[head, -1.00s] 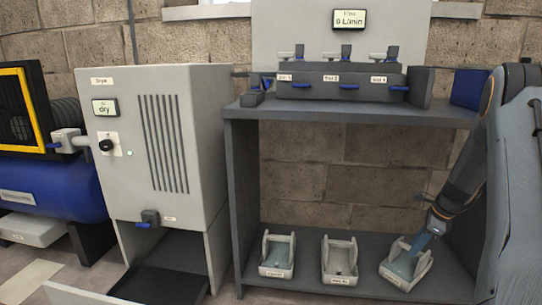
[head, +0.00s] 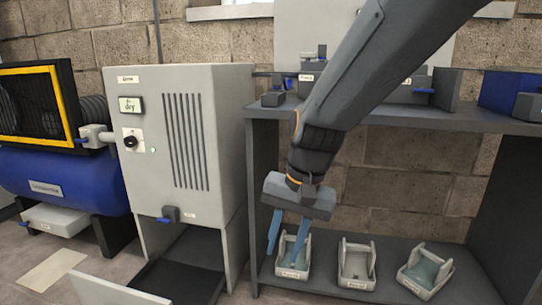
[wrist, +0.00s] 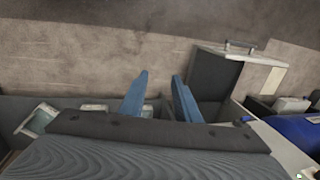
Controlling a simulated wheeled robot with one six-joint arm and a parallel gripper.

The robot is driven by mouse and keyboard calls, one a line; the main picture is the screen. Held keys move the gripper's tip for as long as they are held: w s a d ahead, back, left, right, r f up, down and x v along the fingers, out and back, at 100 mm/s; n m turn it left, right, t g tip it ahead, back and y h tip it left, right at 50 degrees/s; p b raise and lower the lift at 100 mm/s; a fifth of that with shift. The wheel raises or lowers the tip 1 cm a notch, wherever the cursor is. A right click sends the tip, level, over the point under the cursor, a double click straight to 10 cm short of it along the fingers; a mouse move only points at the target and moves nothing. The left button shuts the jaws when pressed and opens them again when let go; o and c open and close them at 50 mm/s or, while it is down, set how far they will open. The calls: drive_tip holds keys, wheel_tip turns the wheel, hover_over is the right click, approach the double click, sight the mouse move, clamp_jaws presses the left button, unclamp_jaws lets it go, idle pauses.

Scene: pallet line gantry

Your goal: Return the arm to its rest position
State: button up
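My arm (head: 345,85) reaches down from the top right across the head view, in front of the grey shelf unit. My gripper (head: 282,254) hangs fingers-down in front of the left tray (head: 290,272) and hides part of it. Its two blue fingers stand apart with nothing between them; they also show apart in the wrist view (wrist: 160,76). I cannot tell whether a finger touches the tray.
A middle tray (head: 357,283) and a right tray (head: 440,284) with bluish contents stand on the lower shelf. The grey dryer cabinet (head: 225,160) and blue compressor (head: 60,180) stand left. Valves line the upper shelf (head: 420,116), partly hidden by my arm.

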drive_tip(key=s+a+r+n, duration=0.1)
drive_tip(key=s+a+n, duration=0.1)
drive_tip(key=s+n, duration=0.5)
drive_tip(key=s+a+n, duration=0.2)
drive_tip(key=s, duration=0.9)
drive_tip(key=d+r+m+h+p, duration=0.1)
drive_tip(key=d+r+m+p, duration=0.2)
drive_tip(key=d+r+p, duration=0.7)
drive_tip(key=d+r+m+h+p, duration=0.1)
drive_tip(key=d+r+m+p, duration=0.2)
drive_tip(key=d+r+p, duration=0.7)
wheel_tip(320, 180, up, 7)
drive_tip(key=p, duration=1.6)
drive_tip(key=shift+d, duration=0.3)
